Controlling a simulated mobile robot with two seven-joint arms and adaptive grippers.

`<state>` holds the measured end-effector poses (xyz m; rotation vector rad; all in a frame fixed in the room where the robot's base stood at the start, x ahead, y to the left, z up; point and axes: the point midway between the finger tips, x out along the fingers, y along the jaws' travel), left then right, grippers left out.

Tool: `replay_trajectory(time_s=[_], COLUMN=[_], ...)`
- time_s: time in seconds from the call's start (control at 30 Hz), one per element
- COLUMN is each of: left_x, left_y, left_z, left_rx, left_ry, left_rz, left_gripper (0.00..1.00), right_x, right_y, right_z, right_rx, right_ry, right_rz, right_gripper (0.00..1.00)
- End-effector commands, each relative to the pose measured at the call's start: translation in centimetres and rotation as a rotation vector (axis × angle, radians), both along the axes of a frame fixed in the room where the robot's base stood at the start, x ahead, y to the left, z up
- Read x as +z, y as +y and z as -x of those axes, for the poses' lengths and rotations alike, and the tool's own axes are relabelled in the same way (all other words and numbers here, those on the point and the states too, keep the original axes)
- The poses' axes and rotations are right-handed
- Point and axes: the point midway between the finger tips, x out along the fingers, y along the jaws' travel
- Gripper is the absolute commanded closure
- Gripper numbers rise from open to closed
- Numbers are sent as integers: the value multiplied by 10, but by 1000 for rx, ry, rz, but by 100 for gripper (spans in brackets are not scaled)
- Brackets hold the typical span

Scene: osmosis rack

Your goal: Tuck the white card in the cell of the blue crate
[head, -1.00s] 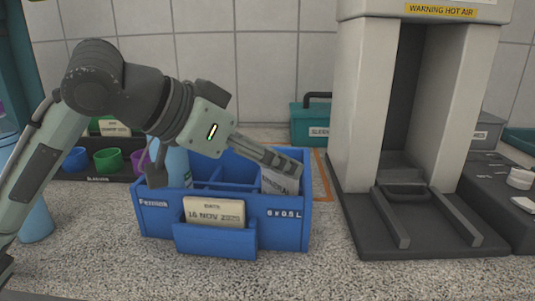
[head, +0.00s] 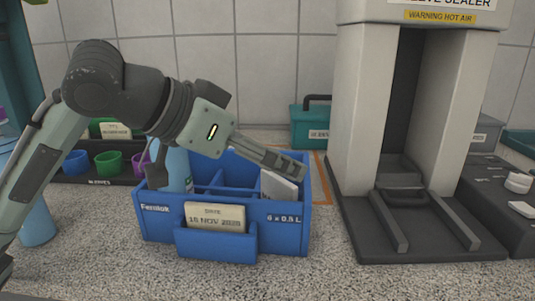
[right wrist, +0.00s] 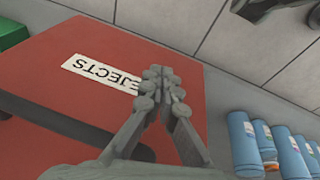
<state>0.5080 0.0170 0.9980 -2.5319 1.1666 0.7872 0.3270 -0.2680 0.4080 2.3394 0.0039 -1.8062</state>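The blue crate (head: 165,228) stands on the speckled counter in the head view, with several cells. The white card (head: 279,187) is in its right front cell, tilted, its upper part showing above the front wall. My left gripper (head: 297,167) is over that cell, just above the card. The card sits at a different angle from the fingers and looks let go; the gap between the fingers is hard to see side-on. The card's lower part is hidden by the crate wall. My right gripper (right wrist: 160,82) is shut and empty in the right wrist view.
A blue bottle (head: 178,170) stands in the crate's left side. A date card (head: 216,217) sits in the front pocket. A grey sealer (head: 358,110) stands right of the crate. A red rejects box (right wrist: 120,50) and blue bottles (right wrist: 243,145) show in the right wrist view.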

Motion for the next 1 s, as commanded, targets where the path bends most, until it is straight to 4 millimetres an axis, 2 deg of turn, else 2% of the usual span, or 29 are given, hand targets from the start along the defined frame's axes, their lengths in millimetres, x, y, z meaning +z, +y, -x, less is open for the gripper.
replay_trajectory(time_s=[0.4, 1.0], left_x=[16, 40], left_y=[0, 0], left_z=[0, 0], left_rx=[0, 1], left_ry=[0, -1], left_rz=[0, 0], left_gripper=[8, 8], right_x=[19, 32], right_y=[0, 0], right_z=[0, 0], right_rx=[0, 0], right_ry=[0, 0], right_rz=[0, 0], right_gripper=[100, 100])
